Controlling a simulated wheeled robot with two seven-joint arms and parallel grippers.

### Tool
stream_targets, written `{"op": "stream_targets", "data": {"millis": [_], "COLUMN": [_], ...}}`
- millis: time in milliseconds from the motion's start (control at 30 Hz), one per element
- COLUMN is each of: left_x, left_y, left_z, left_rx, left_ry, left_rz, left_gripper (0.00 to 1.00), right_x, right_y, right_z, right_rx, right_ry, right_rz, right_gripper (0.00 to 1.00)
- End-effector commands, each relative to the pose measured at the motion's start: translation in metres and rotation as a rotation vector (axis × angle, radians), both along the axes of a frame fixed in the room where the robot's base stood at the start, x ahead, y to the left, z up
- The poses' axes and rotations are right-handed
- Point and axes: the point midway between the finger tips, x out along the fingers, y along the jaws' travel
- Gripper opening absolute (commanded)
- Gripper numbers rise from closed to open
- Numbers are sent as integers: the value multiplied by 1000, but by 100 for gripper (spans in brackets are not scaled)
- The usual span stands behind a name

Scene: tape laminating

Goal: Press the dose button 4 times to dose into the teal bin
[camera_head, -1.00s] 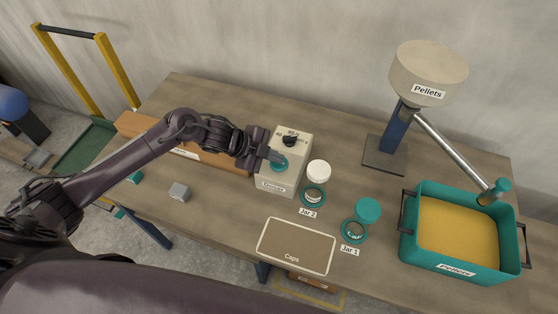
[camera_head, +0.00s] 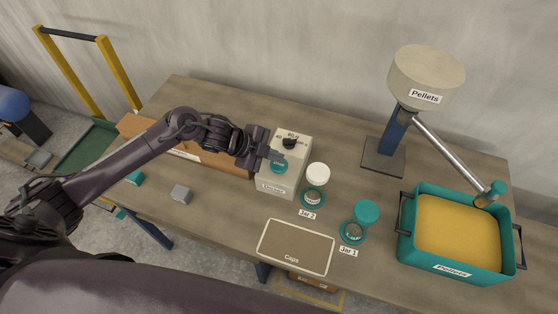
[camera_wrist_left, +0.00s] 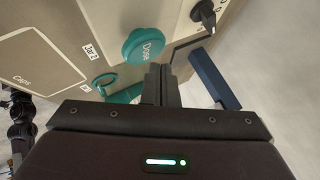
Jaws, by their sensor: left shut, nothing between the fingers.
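The grey doser box (camera_head: 270,178) stands on the table with the round teal dose button (camera_head: 279,168) on its sloped face. The button, marked "Dose", shows large in the left wrist view (camera_wrist_left: 143,45). My left gripper (camera_head: 277,155) is shut and empty, with its fingertips right at the button. In the left wrist view the fingertips (camera_wrist_left: 162,70) lie beside the button's lower right edge. I cannot tell whether they touch it. The teal bin (camera_head: 485,277), labelled "Pellets", stands at the right with a yellow fill in it. My right gripper is out of view.
A black knob (camera_head: 290,143) sits above the button. A pellet hopper (camera_head: 425,75) on a blue post has a tube slanting down to the teal bin. Jar 2 (camera_head: 317,176), Jar 1 (camera_head: 365,214) and the caps tray (camera_head: 296,247) stand right and front of the doser.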

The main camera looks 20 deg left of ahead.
Motion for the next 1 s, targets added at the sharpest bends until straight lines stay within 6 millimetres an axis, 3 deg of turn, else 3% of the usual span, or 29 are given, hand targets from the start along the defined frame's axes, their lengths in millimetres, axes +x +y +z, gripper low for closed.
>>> {"op": "stream_targets", "data": {"millis": [267, 800, 1000], "left_x": [0, 0, 0], "left_y": [0, 0, 0], "left_z": [1, 50, 50], "left_rx": [0, 0, 0], "left_ry": [-1, -1, -1], "left_rz": [1, 1, 1], "left_gripper": [0, 0, 0], "right_x": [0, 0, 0], "right_y": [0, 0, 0], "right_z": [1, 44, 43], "right_rx": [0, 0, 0], "right_ry": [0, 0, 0], "right_rz": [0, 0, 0], "right_gripper": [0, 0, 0]}}
